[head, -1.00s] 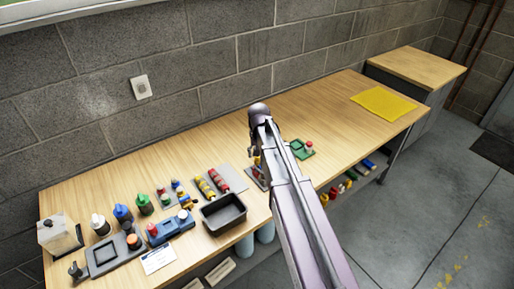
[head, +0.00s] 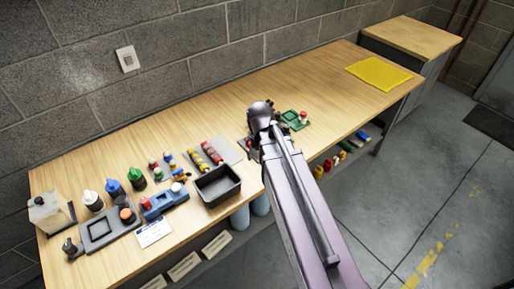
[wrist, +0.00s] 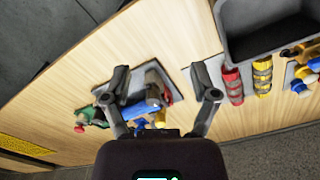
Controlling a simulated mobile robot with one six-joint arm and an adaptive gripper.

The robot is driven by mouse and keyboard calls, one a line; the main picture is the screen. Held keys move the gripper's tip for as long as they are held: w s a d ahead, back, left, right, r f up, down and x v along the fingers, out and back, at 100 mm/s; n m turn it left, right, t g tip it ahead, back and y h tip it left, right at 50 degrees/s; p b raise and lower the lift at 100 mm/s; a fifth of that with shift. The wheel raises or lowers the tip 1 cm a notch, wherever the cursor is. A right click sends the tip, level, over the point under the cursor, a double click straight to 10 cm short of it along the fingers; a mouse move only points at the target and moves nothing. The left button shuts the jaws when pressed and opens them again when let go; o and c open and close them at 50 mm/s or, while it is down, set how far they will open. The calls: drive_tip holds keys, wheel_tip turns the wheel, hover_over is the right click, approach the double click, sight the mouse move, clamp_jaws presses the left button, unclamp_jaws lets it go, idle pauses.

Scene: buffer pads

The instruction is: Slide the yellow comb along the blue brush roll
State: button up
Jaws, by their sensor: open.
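In the wrist view my gripper (wrist: 160,72) is open, its two dark fingers spread wide. Between them, nearer the left finger, a blue roll (wrist: 143,108) lies on a grey pad (wrist: 172,88); I take it for the brush roll. A small yellow part (wrist: 160,117) shows at its lower right, perhaps the comb; its shape is unclear. The wrist housing hides what is below. I cannot tell whether a finger touches anything. In the head view my arm covers most of this pad and my fingertips.
A black tray (head: 237,190) and a pad with red and yellow rolls (head: 228,147) stand left of my arm. A green fixture (head: 295,119) stands just right of it. Bottles and blue fixtures fill the table's left end. A yellow mat (head: 379,73) lies far right, with bare wood before it.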

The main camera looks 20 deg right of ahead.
drive_tip(key=shift+s+f, duration=0.15)
drive_tip(key=shift+s, duration=0.55)
drive_tip(key=shift+w, duration=0.1)
drive_tip(key=w+d+r+m+p, duration=0.1)
drive_tip(key=w+r+p, duration=0.1)
drive_tip(key=w, duration=1)
drive_tip(key=w+d+r+m+p, duration=0.1)
drive_tip(key=w+r+m+p, duration=0.1)
drive_tip(key=w, duration=1.1)
drive_tip(key=shift+d+r+m+p, duration=0.3)
drive_tip(key=shift+d+r+p, duration=0.1)
drive_tip(key=shift+r+p, duration=0.25)
drive_tip(key=shift+f, duration=0.2)
wheel_tip(320, 180, down, 13)
drive_tip(key=b, duration=1.4)
drive_tip(key=shift+f, duration=0.15)
clamp_jaws()
